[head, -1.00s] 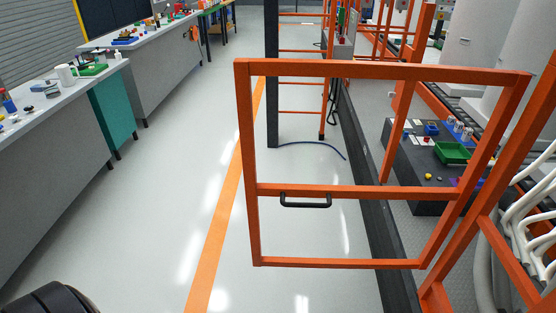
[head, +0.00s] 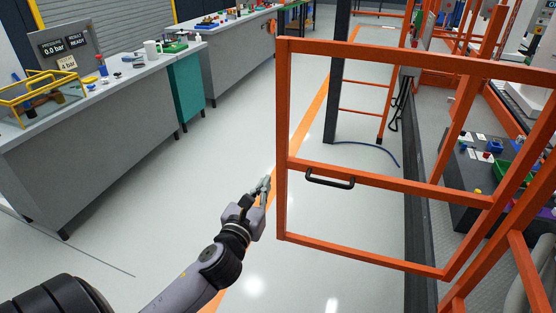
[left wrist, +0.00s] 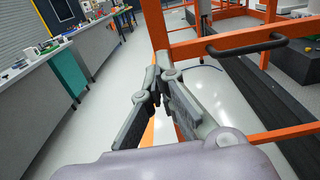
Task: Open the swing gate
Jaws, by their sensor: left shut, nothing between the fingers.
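The swing gate (head: 382,181) is an orange tube frame with a middle bar. It stands out over the pale floor from the orange framework at the right, its free upright on the left. A black handle (head: 330,179) sits on the middle bar near that upright. My left gripper (head: 265,183) is shut and empty, just left of the free upright in the head view, apart from the handle. In the left wrist view the handle (left wrist: 248,44) is to the right of my left gripper (left wrist: 161,75). My right gripper is not in view.
Grey workbenches (head: 100,125) with small items line the left side. A dark platform with trays (head: 465,205) lies behind the gate at the right. A blue hose (head: 370,146) lies on the floor. The aisle between the benches and gate is clear.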

